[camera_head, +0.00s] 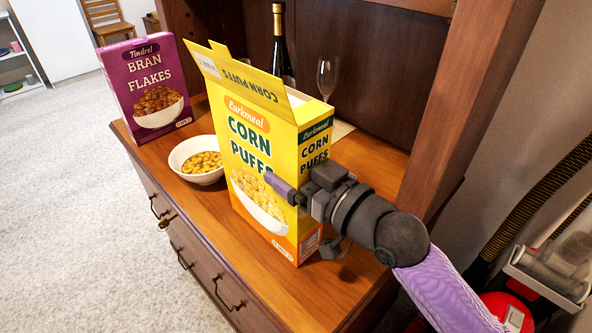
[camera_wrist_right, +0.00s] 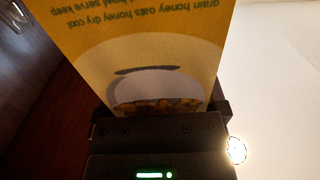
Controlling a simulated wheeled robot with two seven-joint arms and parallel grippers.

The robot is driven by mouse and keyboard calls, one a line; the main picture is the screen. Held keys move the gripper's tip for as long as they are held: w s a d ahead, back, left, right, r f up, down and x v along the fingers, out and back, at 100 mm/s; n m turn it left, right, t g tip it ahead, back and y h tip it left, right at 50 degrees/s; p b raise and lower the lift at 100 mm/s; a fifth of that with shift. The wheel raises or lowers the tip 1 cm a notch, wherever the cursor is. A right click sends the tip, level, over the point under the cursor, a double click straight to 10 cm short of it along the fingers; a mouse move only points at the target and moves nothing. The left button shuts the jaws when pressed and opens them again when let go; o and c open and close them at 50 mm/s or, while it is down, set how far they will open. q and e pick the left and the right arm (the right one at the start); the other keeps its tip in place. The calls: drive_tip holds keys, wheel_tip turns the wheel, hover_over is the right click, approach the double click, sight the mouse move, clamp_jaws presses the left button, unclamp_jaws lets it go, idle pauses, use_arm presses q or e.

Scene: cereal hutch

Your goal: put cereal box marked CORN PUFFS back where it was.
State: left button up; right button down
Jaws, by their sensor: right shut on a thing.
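The yellow CORN PUFFS box (camera_head: 250,160) stands upright on the wooden hutch counter with its top flaps open. My right gripper (camera_head: 290,192) is shut on the box from its right side, with one finger across the front face. In the right wrist view the box (camera_wrist_right: 150,55) fills the middle between the jaws, its printing upside down. The box bottom looks to be at the counter, but I cannot tell whether it touches. The far finger is hidden behind the box. My left gripper is not in view.
A white bowl of cereal (camera_head: 197,160) stands just left of the box. A purple BRAN FLAKES box (camera_head: 148,85) is at the back left. A dark bottle (camera_head: 278,45) and a wine glass (camera_head: 326,75) stand behind. A wooden post (camera_head: 465,100) rises at right.

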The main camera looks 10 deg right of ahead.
unclamp_jaws()
drive_tip(key=shift+f, duration=0.1)
drive_tip(key=shift+s+d+r, duration=0.15)
drive_tip(key=shift+s+r, duration=0.05)
drive_tip(key=shift+s, duration=0.05)
drive_tip(key=p+v, duration=0.2)
drive_tip(key=v, duration=0.5)
